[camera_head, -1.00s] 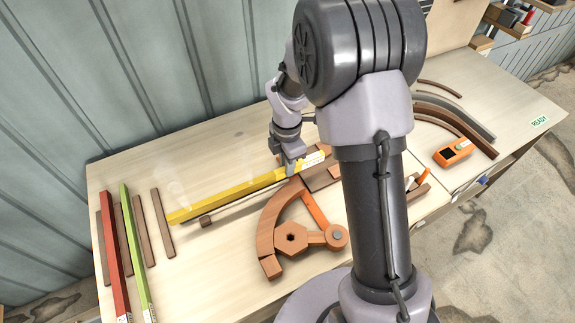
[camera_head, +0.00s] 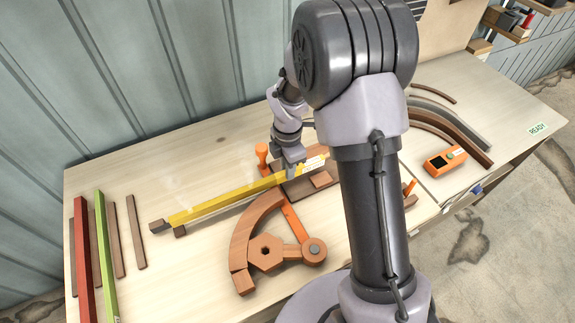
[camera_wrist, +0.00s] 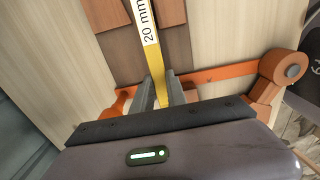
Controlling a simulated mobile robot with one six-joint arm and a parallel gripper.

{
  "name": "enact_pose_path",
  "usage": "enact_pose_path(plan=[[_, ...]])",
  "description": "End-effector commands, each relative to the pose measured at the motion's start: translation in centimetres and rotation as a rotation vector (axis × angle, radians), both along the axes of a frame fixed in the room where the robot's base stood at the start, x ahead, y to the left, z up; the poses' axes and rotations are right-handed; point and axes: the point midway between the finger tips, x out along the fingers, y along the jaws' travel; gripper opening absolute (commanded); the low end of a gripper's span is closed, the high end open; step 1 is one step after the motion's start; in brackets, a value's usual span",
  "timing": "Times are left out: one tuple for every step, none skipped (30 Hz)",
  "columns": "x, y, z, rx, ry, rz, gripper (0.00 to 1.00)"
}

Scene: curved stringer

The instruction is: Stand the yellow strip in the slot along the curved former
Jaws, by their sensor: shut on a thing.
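The long yellow strip (camera_head: 225,201) is in my gripper (camera_head: 290,170). It runs from the left of the bench to behind my arm in the head view. In the wrist view, my gripper (camera_wrist: 160,95) is shut on the strip (camera_wrist: 157,62), whose white label reads 20 mm. The curved former (camera_head: 243,240) is a brown wooden arc in front of the strip, with an orange arm (camera_head: 292,222) beside it. The strip passes behind the former's upper end. I cannot make out the slot or whether the strip touches anything there.
An orange peg (camera_head: 262,154) stands behind the strip. A red strip (camera_head: 82,255), a green strip (camera_head: 106,255) and brown slats lie at the left. Curved pieces (camera_head: 450,122) and an orange device (camera_head: 445,161) lie at the right. The back left bench is clear.

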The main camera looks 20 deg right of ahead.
Motion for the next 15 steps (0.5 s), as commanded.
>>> enact_pose_path(plan=[[0.0, 0.0, -1.1, 0.0, 0.0, 0.0, 0.0], [0.0, 0.0, -1.5, 0.0, 0.0, 0.0, 0.0], [0.0, 0.0, -2.0, 0.0, 0.0, 0.0, 0.0], [0.0, 0.0, -2.3, 0.0, 0.0, 0.0, 0.0], [0.0, 0.0, -2.6, 0.0, 0.0, -0.001, 0.0], [0.0, 0.0, -2.7, 0.001, 0.0, -0.001, 0.0], [0.0, 0.0, -2.8, 0.001, 0.0, -0.001, 0.0], [0.0, 0.0, -2.8, 0.0, 0.0, -0.001, 0.0], [0.0, 0.0, -2.8, 0.0, 0.0, -0.001, 0.0], [0.0, 0.0, -2.7, 0.0, 0.0, -0.001, 0.0], [0.0, 0.0, -2.7, 0.0, 0.0, -0.001, 0.0], [0.0, 0.0, -2.7, 0.0, 0.0, -0.001, 0.0], [0.0, 0.0, -2.7, 0.0, 0.0, -0.001, 0.0], [0.0, 0.0, -2.7, 0.0, -0.001, -0.001, 0.0], [0.0, 0.0, -2.7, 0.0, -0.001, -0.001, 0.0]])
